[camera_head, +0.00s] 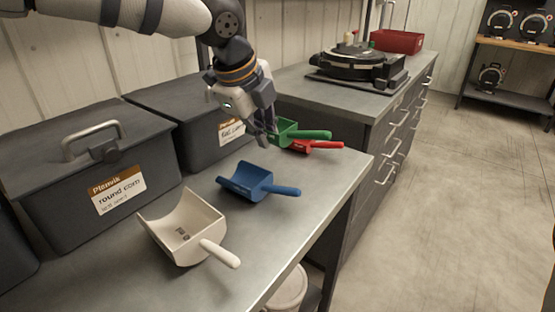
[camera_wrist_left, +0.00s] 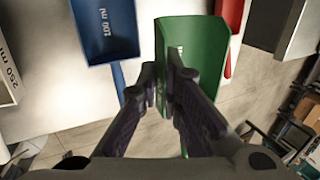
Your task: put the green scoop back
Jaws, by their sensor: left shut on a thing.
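The green scoop (camera_head: 286,129) is at the far part of the metal bench, its handle pointing right. My left gripper (camera_head: 270,139) reaches down to it from the upper left and is shut on its near side. In the left wrist view the fingers (camera_wrist_left: 164,82) meet at the left edge of the green scoop (camera_wrist_left: 196,55), and its handle is mostly hidden behind a finger. I cannot tell whether the scoop touches the bench. My right gripper is not in view.
A red scoop (camera_head: 318,146) lies close beside the green one. A blue scoop (camera_head: 248,181) and a white scoop (camera_head: 186,225) lie nearer on the bench (camera_head: 262,240). Dark lidded bins (camera_head: 150,208) line the wall. A black round device (camera_head: 356,64) and a red tray (camera_head: 397,41) stand behind.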

